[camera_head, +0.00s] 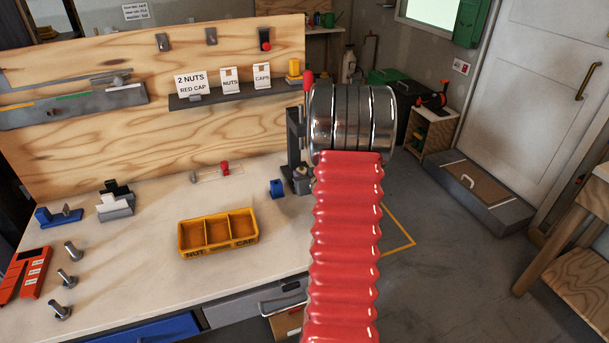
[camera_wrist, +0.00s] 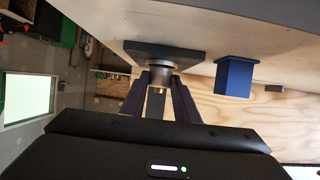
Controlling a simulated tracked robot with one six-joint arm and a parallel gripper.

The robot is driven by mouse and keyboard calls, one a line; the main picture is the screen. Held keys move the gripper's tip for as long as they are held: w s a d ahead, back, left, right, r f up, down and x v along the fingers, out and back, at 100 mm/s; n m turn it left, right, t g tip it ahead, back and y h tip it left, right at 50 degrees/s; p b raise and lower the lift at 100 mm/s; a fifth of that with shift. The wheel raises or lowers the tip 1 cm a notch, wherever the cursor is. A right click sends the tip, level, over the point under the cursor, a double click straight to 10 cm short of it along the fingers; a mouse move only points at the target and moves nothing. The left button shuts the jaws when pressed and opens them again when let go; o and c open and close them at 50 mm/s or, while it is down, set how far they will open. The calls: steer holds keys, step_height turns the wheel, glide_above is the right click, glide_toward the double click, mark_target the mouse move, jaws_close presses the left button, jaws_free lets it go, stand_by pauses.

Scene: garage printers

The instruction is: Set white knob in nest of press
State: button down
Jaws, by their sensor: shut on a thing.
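The press (camera_head: 293,145) stands at the right end of the bench, a dark upright column with a red-tipped lever. In the wrist view its dark base plate (camera_wrist: 185,54) carries a round metal nest (camera_wrist: 160,63). My gripper (camera_wrist: 159,80) is at this nest, its dark fingers close around a thing between them, which I take to be the white knob. The knob is mostly hidden by the fingers. I cannot tell whether it touches or sits in the nest.
A blue block (camera_head: 277,188) stands close beside the press and also shows in the wrist view (camera_wrist: 235,76). A yellow compartment tray (camera_head: 218,234) stands on the bench (camera_head: 150,222), with several bolts at left. The bench between tray and press is mostly clear.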

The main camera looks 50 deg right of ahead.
steer(key=shift+f, duration=0.45)
stand_by(0.9)
steer(key=c, duration=1.3)
jaws_free()
steer(key=shift+c, duration=0.2)
steer(key=shift+o, duration=0.3)
steer(key=v, duration=1.3)
steer(key=shift+s+a+r, duration=0.15)
steer(key=shift+s, duration=0.2)
steer(key=shift+w, duration=0.1)
steer(key=w+a+r+n+g+y, duration=0.1)
steer(key=w+a+r, duration=0.1)
steer(key=a+r, duration=0.5)
steer(key=w+a+r+n+g, duration=0.1)
steer(key=w+a+r+g, duration=0.15)
steer(key=a, duration=0.95)
steer(key=s+a+r+n+y, duration=0.1)
steer(key=s+a, duration=0.3)
steer(key=a, duration=0.4)
steer(key=s+a+r+n+g+y, duration=0.1)
steer(key=s+a+n+y, duration=0.1)
steer(key=s+a, duration=0.3)
steer(key=s+a+r+n+g+y, duration=0.1)
steer(key=s+a+r+y, duration=0.1)
steer(key=a, duration=1.1)
steer(key=shift+s+a+y, duration=0.2)
steer(key=shift+s+y, duration=0.3)
steer(key=shift+s, duration=0.65)
